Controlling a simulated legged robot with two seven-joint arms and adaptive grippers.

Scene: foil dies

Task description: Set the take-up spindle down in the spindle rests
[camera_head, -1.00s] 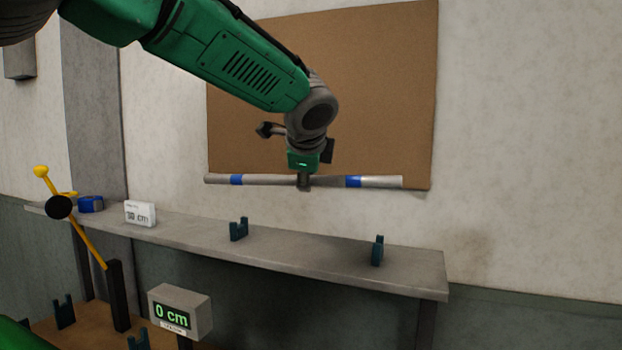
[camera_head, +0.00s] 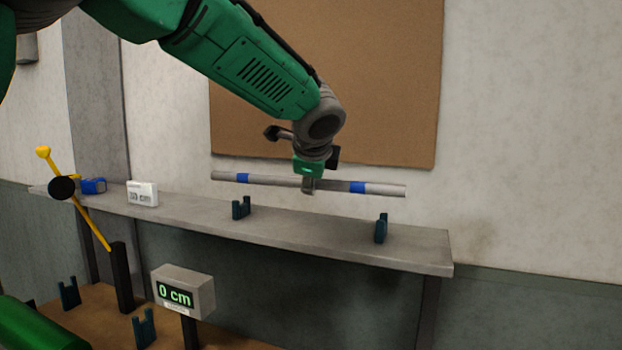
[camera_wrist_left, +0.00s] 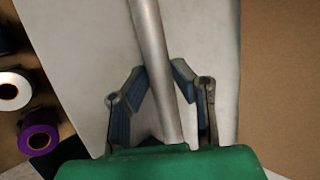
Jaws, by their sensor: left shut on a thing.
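The take-up spindle (camera_head: 275,181) is a long grey rod with two blue bands. My left gripper (camera_head: 308,187) is shut on it near its middle and holds it roughly level. In the head view the spindle shows just above the shelf's two dark teal forked rests (camera_head: 241,208) (camera_head: 381,229), apart from them. Two more forked rests (camera_head: 69,293) (camera_head: 144,328) stand on the lower brown bench. In the left wrist view the rod (camera_wrist_left: 150,45) runs between the two fingers (camera_wrist_left: 160,95). My right gripper is not in view.
The grey shelf (camera_head: 310,236) also carries a white display box (camera_head: 143,194) and a blue object (camera_head: 94,186). At lower left are a yellow crank (camera_head: 92,225), a "0 cm" counter (camera_head: 184,292) and a green roll (camera_head: 40,328). A brown board (camera_head: 330,80) hangs behind.

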